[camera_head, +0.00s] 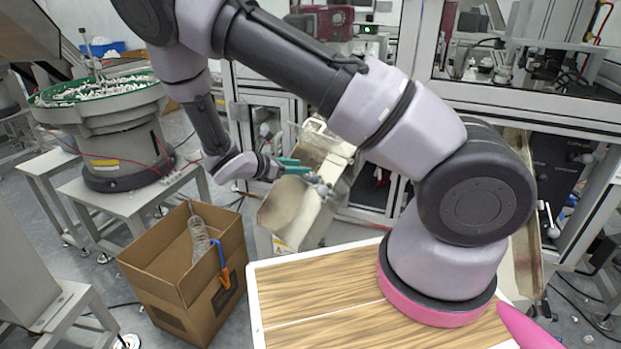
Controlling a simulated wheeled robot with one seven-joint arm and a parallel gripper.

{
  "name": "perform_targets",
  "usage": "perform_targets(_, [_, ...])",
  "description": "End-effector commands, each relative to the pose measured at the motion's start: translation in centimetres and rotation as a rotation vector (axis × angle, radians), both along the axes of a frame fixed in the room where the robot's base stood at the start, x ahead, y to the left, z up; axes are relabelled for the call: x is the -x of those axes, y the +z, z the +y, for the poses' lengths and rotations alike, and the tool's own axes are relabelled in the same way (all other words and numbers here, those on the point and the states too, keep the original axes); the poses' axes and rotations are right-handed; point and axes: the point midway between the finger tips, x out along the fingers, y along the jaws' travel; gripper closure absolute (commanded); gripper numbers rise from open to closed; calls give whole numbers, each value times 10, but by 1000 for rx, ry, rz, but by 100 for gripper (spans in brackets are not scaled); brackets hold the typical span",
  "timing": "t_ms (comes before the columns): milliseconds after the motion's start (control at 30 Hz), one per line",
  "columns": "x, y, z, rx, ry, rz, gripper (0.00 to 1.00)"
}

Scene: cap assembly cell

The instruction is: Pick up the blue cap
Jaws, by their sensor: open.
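My gripper (303,171), with teal parts near its fingers, is at the end of my arm, over the metal chute (290,212) in the middle of the view. It is open, and I see nothing held in it. I cannot make out a blue cap in this view. The inside of the chute is partly covered by my gripper and arm.
A cardboard box (165,297) holding a clear bottle (199,240) stands left of the wood-topped table (320,298). A round feeder bowl (105,125) full of white parts stands at the left. Machine frames with glass panels (530,60) fill the right.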

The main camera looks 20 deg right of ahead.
Motion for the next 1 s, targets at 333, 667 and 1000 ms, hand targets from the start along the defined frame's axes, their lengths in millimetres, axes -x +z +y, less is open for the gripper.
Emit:
perform_targets(333, [-15, -20, -35, 1, -2, 0, 56])
perform_targets(667, [-15, -20, -35, 1, -1, 0, 98])
perform_targets(1000, [-15, -20, -35, 1, -1, 0, 100])
